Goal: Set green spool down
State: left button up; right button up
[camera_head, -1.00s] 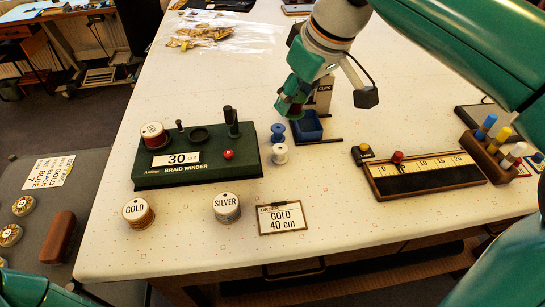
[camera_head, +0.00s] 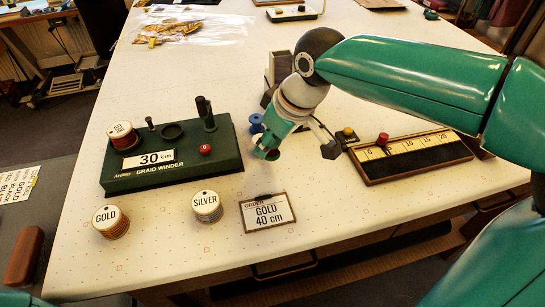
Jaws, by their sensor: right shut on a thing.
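My right gripper (camera_head: 270,142) reaches in from the right and points down over the table, right of the braid winder. It is shut on the green spool (camera_head: 268,153), a small green piece at its fingertips that is partly covered by the fingers. Both are green, so their border is hard to make out. I cannot tell whether the spool touches the table. A blue spool (camera_head: 256,122) stands just behind and left of the gripper. My left gripper is not in view.
The braid winder (camera_head: 172,160) stands at left with a red spool (camera_head: 122,135) on it. Gold (camera_head: 110,221) and silver (camera_head: 207,205) spools and the order card (camera_head: 267,212) are in front. A ruler board (camera_head: 412,157) lies at right. Bare table lies between card and board.

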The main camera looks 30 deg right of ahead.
aim_at(272, 156)
jog(key=shift+f+b, duration=0.3)
jog(key=shift+f, duration=1.85)
jog(key=shift+f, duration=0.2)
jog(key=o, duration=0.9)
jog(key=shift+r, duration=0.1)
jog(key=shift+r, duration=0.1)
jog(key=shift+r, duration=0.2)
jog(key=p+v, duration=0.1)
jog(key=v, duration=1)
jog(key=shift+s+d+r, duration=0.1)
jog(key=shift+s+r, duration=0.15)
jog(key=shift+s, duration=0.05)
